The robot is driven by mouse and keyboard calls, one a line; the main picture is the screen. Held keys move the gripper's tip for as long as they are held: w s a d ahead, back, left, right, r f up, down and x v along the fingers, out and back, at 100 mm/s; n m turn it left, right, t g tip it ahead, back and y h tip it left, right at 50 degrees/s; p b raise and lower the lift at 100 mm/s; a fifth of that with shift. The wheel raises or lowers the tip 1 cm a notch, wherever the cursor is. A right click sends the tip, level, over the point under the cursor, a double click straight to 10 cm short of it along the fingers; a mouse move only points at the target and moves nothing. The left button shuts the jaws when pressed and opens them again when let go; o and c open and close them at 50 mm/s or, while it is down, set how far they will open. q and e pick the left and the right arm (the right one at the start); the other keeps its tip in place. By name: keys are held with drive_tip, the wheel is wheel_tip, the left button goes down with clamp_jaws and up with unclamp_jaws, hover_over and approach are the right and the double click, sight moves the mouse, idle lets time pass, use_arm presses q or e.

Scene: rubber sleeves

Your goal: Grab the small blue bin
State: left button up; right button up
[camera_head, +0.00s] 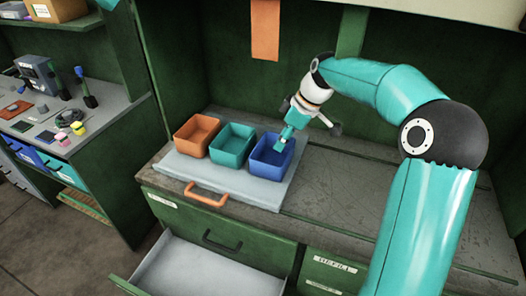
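The small blue bin (264,162) stands on a grey board with an orange handle, at the right end of a row of three bins. My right arm comes in from the right, and its gripper (285,140) is over the blue bin's opening, at its right and far side. The fingertips reach down at or into the bin; whether they touch its wall, or are open or shut, is too small to tell. My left gripper is not in view.
A teal bin (232,146) and an orange bin (196,134) stand left of the blue one. The grey board (225,182) rests on a green cabinet's scratched top (340,190). An open, empty drawer (210,268) juts out below. A cluttered bench (40,120) stands at left.

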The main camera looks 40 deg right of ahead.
drive_tip(key=p, duration=0.1)
approach(258, 176)
drive_tip(key=shift+w+f, duration=0.2)
drive_tip(key=shift+f, duration=0.5)
drive_tip(key=shift+w+a+f+p, duration=0.2)
drive_tip(key=shift+f+p, duration=0.2)
drive_tip(key=shift+f, duration=0.05)
drive_tip(key=p+x, duration=0.1)
drive_tip(key=x, duration=0.3)
drive_tip(key=shift+w, duration=0.1)
drive_tip(key=shift+f, duration=0.15)
drive_tip(key=shift+f+b, duration=0.25)
drive_tip(key=shift+b, duration=0.15)
clamp_jaws()
